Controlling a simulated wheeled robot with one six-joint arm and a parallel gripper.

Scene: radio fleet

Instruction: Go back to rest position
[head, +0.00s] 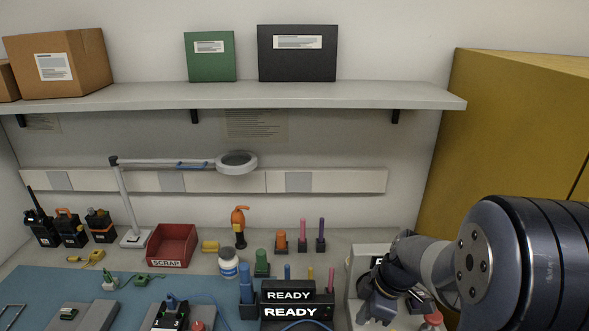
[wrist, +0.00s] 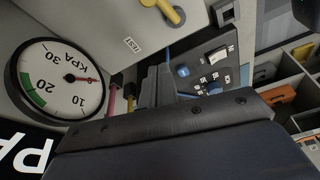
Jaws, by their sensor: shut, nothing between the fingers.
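My arm comes in from the right in the head view, and my gripper (head: 376,308) hangs at its end, low over the right part of the bench. It is in front of a pale box-like unit (head: 362,262). In the wrist view, the dark body of my gripper fills the bottom, and its fingers (wrist: 158,84) are together with nothing held.
Two black READY signs (head: 289,295) stand left of my gripper. A red SCRAP bin (head: 172,245), a magnifier lamp (head: 236,162) and several radios are further left. A shelf (head: 250,95) runs above, and a yellow cabinet (head: 480,130) stands at the right. Divided compartments (wrist: 292,85) show in the wrist view.

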